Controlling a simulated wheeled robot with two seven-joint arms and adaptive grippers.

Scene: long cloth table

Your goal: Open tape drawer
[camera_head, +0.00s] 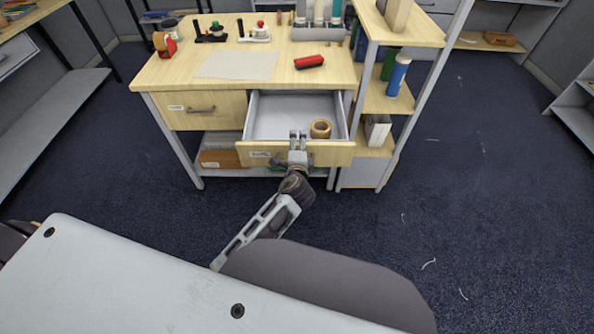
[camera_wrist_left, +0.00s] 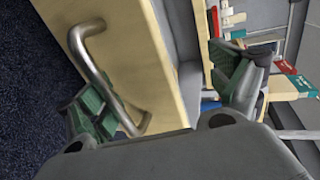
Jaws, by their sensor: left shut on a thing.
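The tape drawer (camera_head: 255,152) is the right-hand drawer of the wooden desk, and it stands pulled well out. A roll of brown tape (camera_head: 320,129) lies inside it, near the front right. My left gripper (camera_head: 298,140) is at the drawer's front panel. The drawer front (camera_wrist_left: 140,60) fills the middle of that view. The handle is hidden behind my gripper in the head view. My right gripper is not in view.
A second drawer (camera_head: 190,112) at the left is shut. The desk top (camera_head: 215,90) holds a paper sheet (camera_head: 237,65), a red stapler-like object (camera_head: 309,62) and a red tape dispenser (camera_head: 164,45). A shelf unit (camera_head: 385,99) stands close at the right.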

